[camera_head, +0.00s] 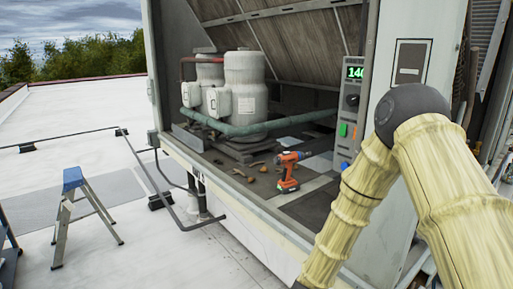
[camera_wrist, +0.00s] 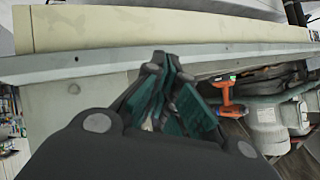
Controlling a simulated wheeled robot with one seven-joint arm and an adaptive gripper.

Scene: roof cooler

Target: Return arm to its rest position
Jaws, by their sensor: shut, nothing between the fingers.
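My arm, in a ribbed cream cover, bends at a dark elbow on the right of the head view, in front of the cooler's open side. My gripper is out of sight in the head view. In the wrist view my gripper (camera_wrist: 160,62) shows dark fingers with teal pads, drawn together and holding nothing. The cooler's pale metal edge (camera_wrist: 90,66) runs across the wrist view just beyond the fingertips. I cannot tell the exact gap.
An orange drill (camera_head: 288,172) stands on the cooler floor near two grey compressors (camera_head: 246,90) and green pipes. A control panel (camera_head: 350,115) with a green display is beside my elbow. A stepladder (camera_head: 75,195) stands on the open white roof at left.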

